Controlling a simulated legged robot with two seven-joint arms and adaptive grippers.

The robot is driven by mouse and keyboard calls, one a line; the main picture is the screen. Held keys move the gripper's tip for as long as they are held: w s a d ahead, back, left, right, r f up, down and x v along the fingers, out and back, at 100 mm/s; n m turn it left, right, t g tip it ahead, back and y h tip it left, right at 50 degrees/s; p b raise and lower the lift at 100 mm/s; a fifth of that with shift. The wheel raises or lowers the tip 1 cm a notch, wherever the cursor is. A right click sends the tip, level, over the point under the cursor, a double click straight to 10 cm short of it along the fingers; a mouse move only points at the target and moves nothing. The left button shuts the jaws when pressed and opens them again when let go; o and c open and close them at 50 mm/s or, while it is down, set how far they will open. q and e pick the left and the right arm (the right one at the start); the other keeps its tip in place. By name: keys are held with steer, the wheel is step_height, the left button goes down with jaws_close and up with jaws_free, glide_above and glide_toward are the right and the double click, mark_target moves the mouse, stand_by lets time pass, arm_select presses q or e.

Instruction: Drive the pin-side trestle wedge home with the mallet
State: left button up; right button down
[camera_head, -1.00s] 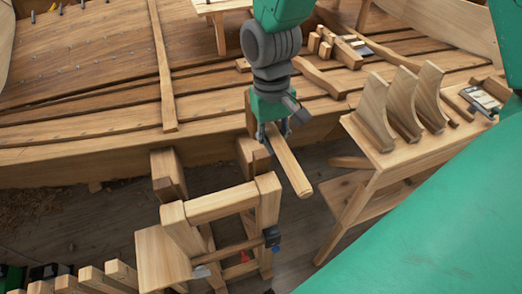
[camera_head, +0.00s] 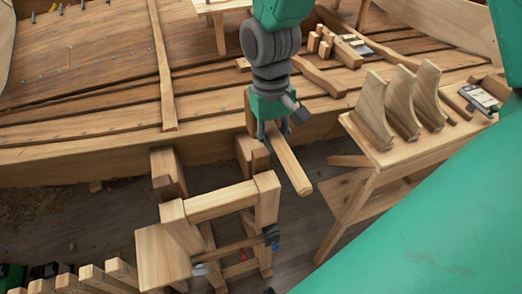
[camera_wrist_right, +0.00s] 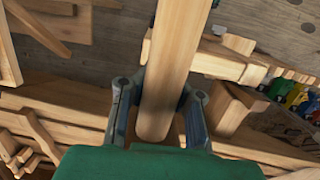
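My right gripper (camera_head: 274,131) is shut on a pale wooden bar, which I take for the mallet (camera_head: 292,168). The bar slants down toward the lower right, its free end in the air. In the right wrist view the bar (camera_wrist_right: 172,60) lies between the two fingers of the gripper (camera_wrist_right: 160,110). I cannot tell which part is the mallet's head. The trestle (camera_head: 220,203) stands below and left of the gripper. A darker wedge-like block (camera_head: 261,160) sits behind its right post, close below the gripper; another (camera_head: 165,188) is at the left. Contact cannot be told. My left gripper is not in view.
The planked hull (camera_head: 80,140) fills the back. A bench (camera_head: 392,150) with curved wooden pieces (camera_head: 405,102) stands at the right. Wooden blocks (camera_head: 95,277) line the lower left. Bare floor (camera_head: 315,165) shows between trestle and bench.

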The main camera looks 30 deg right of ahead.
mark_target(274, 129)
steer(key=shift+w, duration=0.35)
steer(key=r, duration=0.5)
steer(key=shift+s, duration=0.25)
steer(key=shift+w, duration=0.15)
steer(key=shift+f, duration=0.1)
